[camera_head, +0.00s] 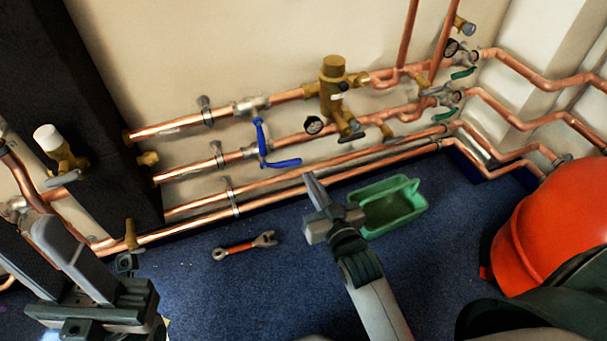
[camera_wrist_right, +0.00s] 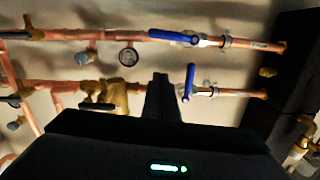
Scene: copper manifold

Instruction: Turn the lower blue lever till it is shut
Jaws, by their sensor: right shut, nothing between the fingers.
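The lower blue lever (camera_head: 281,163) sits on the second pipe's valve and lies roughly along that pipe, pointing right. In the right wrist view, which is upside down, it is the top lever (camera_wrist_right: 172,36). The upper blue lever (camera_head: 261,138) hangs down from the top pipe's valve, across the pipe; the wrist view shows it too (camera_wrist_right: 189,80). My right gripper (camera_head: 314,186) is shut and empty, in front of the pipes, below and right of the lower lever, apart from it in the picture. My left gripper (camera_head: 35,228) is open and empty at the far left.
A green tray (camera_head: 408,207) and a red-handled wrench (camera_head: 242,246) lie on the blue floor. A black column (camera_head: 95,130) is at left, an orange helmet (camera_head: 555,225) at right.

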